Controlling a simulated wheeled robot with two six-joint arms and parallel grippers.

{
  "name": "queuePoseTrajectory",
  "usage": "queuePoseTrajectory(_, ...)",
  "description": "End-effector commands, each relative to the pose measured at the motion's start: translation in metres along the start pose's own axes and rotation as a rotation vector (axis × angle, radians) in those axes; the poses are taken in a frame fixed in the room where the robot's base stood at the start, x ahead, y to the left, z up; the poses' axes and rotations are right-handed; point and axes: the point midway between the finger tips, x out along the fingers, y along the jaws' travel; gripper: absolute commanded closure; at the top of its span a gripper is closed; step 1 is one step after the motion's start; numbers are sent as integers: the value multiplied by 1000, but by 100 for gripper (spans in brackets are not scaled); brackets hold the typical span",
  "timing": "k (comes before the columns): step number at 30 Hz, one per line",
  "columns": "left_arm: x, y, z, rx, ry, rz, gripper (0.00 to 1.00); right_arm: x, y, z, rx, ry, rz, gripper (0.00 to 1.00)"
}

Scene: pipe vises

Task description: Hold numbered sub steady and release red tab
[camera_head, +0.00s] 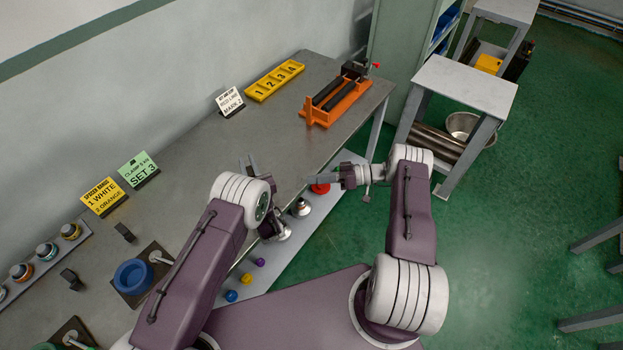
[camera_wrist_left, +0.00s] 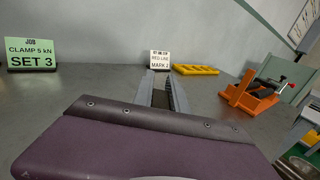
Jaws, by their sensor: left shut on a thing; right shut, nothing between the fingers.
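My left gripper (camera_head: 249,164) is over the grey bench; its two fingers also show in the left wrist view (camera_wrist_left: 161,76). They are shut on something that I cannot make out. My right gripper (camera_head: 312,180) is shut and empty, pointing left near the bench's front edge. A red round object (camera_head: 320,188) shows just below its fingers, on or near the pale lower ledge; I cannot tell whether they touch. I cannot identify a numbered sub. A yellow tray (camera_head: 274,80) has compartments numbered 1 to 4. An orange vise (camera_head: 338,100) has a small red end (camera_head: 376,65).
A white "MARK 2" card (camera_head: 230,101), a green "SET 3" card (camera_head: 139,170) and a yellow card (camera_head: 103,197) stand along the wall side. A blue ring (camera_head: 133,276) sits at the near left. A pale side table (camera_head: 465,85) stands beyond the bench.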

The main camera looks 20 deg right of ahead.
Motion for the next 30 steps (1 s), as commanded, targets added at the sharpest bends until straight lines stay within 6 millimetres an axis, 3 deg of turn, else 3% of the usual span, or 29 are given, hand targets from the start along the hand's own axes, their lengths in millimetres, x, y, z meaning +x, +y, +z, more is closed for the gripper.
queuePoseTrajectory(5,0,0,0,0,-1,0,100,0,0,0,0,0,0,100)
queuePoseTrajectory(6,0,0,0,0,-1,0,71,0,0,0,0,0,0,100)
queuePoseTrajectory(8,0,0,0,0,-1,0,57,0,0,0,0,0,0,100)
queuePoseTrajectory(17,-1,0,0,0,0,0,57,0,0,0,0,0,0,100)
queuePoseTrajectory(20,-10,-2,0,1,2,-3,57,0,0,0,0,0,0,100)
queuePoseTrajectory(30,-93,-2,0,3,1,-6,57,0,0,0,0,0,0,100)
